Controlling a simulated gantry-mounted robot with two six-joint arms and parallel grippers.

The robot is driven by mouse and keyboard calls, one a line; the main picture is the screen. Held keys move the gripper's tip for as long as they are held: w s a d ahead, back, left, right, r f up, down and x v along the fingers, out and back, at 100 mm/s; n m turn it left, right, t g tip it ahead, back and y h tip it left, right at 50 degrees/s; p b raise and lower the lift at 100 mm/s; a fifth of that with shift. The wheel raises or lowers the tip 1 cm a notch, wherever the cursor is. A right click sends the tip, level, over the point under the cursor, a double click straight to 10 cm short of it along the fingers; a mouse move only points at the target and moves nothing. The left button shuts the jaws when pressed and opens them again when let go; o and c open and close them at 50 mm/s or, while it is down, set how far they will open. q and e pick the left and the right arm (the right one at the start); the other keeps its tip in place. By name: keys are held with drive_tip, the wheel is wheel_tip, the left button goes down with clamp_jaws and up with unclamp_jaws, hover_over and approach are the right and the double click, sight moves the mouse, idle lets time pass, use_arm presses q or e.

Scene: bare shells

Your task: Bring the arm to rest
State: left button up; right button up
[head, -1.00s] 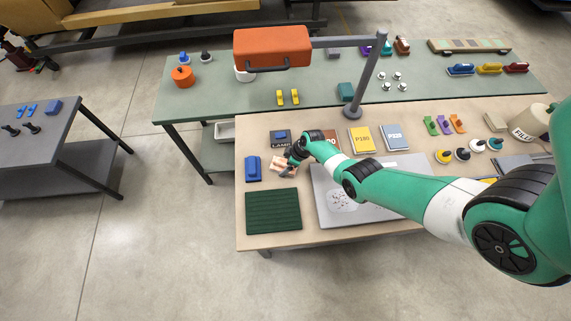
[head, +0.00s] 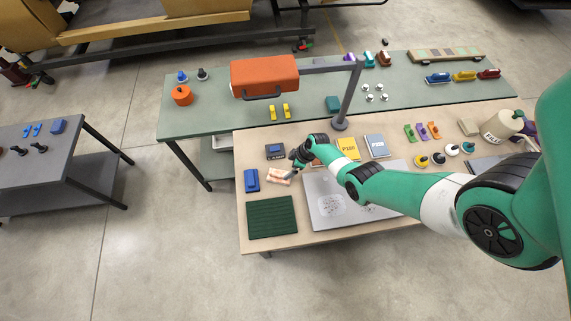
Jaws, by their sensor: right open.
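My right arm, green with white and black joints, reaches in from the right across the beige table (head: 350,235). Its gripper (head: 293,165) is small in the head view, just above the table near a pale pinkish block (head: 279,176). The jaws are open; nothing shows between them. The block lies on the table, below and left of the gripper; whether they touch is hard to tell. My left gripper is not in view.
A blue block (head: 251,180), a dark green mat (head: 271,217) and a grey plate (head: 320,205) lie around the gripper. An orange box lamp (head: 264,77) hangs from a grey post (head: 348,95). A green table (head: 220,115) stands behind. Floor at front is clear.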

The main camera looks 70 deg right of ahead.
drive_tip(key=shift+s+r, duration=0.25)
drive_tip(key=shift+r, duration=0.35)
